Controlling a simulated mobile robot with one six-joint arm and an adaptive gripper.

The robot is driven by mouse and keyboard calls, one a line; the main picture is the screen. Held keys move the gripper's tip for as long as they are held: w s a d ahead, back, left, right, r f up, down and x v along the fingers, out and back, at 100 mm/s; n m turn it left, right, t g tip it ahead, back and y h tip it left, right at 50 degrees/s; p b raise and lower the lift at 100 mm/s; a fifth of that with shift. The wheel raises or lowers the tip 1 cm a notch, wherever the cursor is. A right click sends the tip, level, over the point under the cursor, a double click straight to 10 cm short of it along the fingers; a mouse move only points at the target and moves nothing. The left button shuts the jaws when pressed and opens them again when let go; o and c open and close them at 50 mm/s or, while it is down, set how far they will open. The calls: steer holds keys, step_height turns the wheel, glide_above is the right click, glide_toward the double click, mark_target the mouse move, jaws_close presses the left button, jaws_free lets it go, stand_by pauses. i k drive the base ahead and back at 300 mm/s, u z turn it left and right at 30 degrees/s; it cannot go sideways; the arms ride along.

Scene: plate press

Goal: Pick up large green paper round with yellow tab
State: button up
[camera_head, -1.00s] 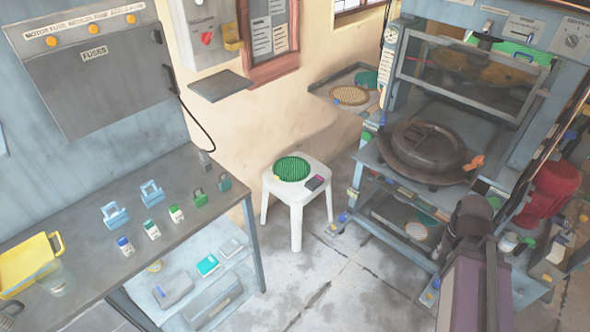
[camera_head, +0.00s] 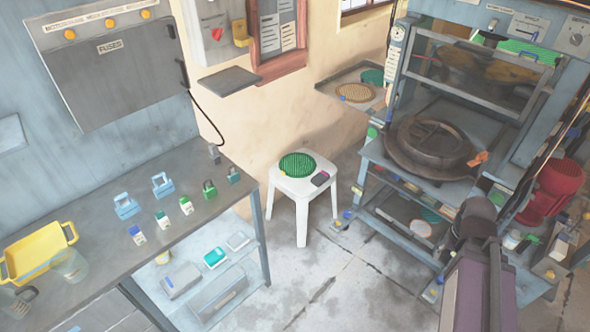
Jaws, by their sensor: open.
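A large green round (camera_head: 297,164) with a ridged surface lies flat on the white stool (camera_head: 301,188) in the middle of the view. A small yellow spot, seemingly its tab, shows at its lower left edge. A second green round (camera_head: 372,76) lies on the wall shelf beside the press, next to a tan round (camera_head: 355,92). Part of a green round (camera_head: 431,215) shows on the press's lower shelf. Tab colours there are hard to tell. Part of my arm shows at the lower right, in front of the press. My gripper is not in view.
The workbench (camera_head: 100,245) with padlocks and a yellow tray (camera_head: 38,255) stands at left. The press (camera_head: 430,150) stands at right. The floor (camera_head: 335,280) before the stool is clear.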

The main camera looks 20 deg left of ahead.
mark_target(296, 165)
steer(key=k, duration=1.2)
steer(key=u, duration=0.45)
steer(key=i, duration=1)
steer(key=u, duration=0.5)
steer(key=i, duration=1.65)
steer(key=z, duration=0.35)
